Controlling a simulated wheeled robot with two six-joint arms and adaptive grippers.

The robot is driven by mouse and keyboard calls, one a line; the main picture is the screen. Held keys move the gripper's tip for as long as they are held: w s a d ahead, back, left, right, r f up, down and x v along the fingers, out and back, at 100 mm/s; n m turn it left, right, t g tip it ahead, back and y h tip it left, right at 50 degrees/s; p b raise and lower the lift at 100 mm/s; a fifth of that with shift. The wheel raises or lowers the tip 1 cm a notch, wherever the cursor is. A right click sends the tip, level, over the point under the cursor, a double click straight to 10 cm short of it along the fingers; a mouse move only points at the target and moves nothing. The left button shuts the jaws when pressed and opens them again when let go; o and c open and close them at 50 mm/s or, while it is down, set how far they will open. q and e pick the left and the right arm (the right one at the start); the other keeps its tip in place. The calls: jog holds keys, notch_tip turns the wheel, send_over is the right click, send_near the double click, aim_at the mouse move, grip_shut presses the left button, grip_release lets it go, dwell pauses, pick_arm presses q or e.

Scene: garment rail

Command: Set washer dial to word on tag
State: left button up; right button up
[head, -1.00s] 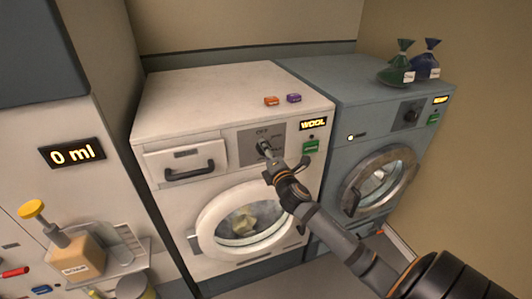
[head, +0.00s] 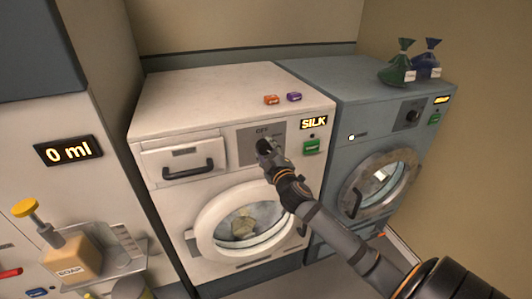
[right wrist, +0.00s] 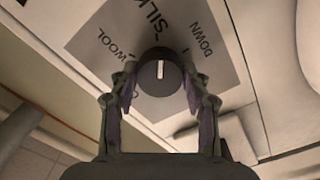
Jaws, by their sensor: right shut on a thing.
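The white washer (head: 165,105) has a grey dial panel (head: 247,150) on its front. The dark round dial (right wrist: 160,72) shows in the right wrist view with its white mark toward the word SILK. WOOL and DOWN are printed to either side. My right gripper (head: 265,147) is shut on the dial, a finger on each side; it also shows in the right wrist view (right wrist: 159,88). In the head view the gripper hides most of the dial. The washer's display (head: 313,122) reads SILK. White tags on the green bag (head: 396,68) and blue bag (head: 428,60) are too small to read. My left gripper is out of view.
A blue-grey machine (head: 340,85) stands right of the washer. A green button (head: 311,147) is right of the dial. A soap dispenser (head: 72,256) stands at left.

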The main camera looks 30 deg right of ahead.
jog(key=m+b, duration=0.1)
jog(key=m, duration=0.4)
jog(key=shift+m, duration=0.3)
jog(key=m+b, duration=0.1)
jog(key=m, duration=0.3)
jog(key=shift+m, duration=0.7)
jog(key=o, duration=1.2)
jog(key=shift+c, duration=0.2)
jog(key=shift+s, duration=0.2)
jog(key=v, duration=0.7)
